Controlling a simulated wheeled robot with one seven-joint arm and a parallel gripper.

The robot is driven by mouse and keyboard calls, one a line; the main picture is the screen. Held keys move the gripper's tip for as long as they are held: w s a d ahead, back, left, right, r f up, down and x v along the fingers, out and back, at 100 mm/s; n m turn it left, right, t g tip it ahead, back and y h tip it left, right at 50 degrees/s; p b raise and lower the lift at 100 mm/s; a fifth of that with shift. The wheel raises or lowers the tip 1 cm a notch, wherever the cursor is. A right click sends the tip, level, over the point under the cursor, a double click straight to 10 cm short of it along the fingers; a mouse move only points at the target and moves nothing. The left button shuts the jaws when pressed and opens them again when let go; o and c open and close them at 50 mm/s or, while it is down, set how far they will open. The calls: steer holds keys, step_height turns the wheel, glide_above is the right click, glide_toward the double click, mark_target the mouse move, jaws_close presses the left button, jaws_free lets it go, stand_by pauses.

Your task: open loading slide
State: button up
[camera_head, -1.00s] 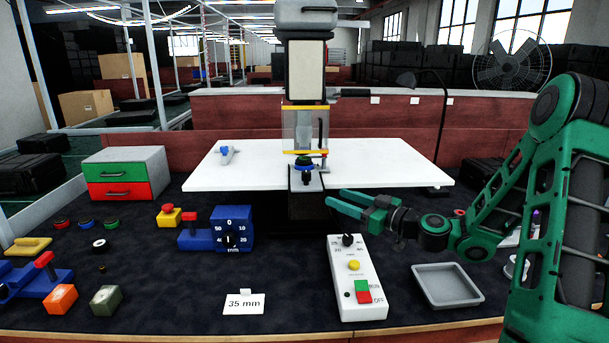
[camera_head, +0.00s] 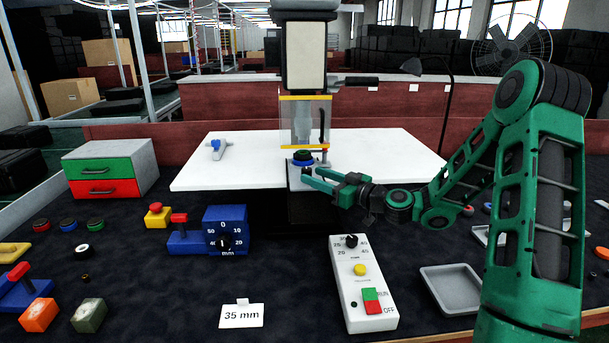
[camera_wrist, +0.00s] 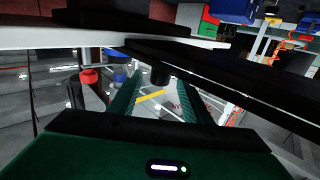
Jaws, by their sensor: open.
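The loading slide (camera_head: 298,184) is a pale block at the foot of the press, with a blue ring and a dark round part on top. My gripper (camera_head: 311,177) is at the slide's front right in the head view, its two green fingers open and pointing left. In the wrist view my gripper (camera_wrist: 158,95) shows its fingers apart, with a short black knob (camera_wrist: 160,75) near the gap between them. I cannot tell whether the fingers touch it. The slide's lower front is partly hidden by the fingers.
The press (camera_head: 304,62) has a clear guard (camera_head: 304,118) with yellow edges above the slide. A white table (camera_head: 400,150) spreads to both sides. A control box (camera_head: 362,290), a blue dial gauge (camera_head: 225,230) and a grey tray (camera_head: 461,287) stand in front.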

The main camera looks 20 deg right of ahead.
mark_target(311, 174)
steer(key=shift+x, duration=2.2)
jaws_close()
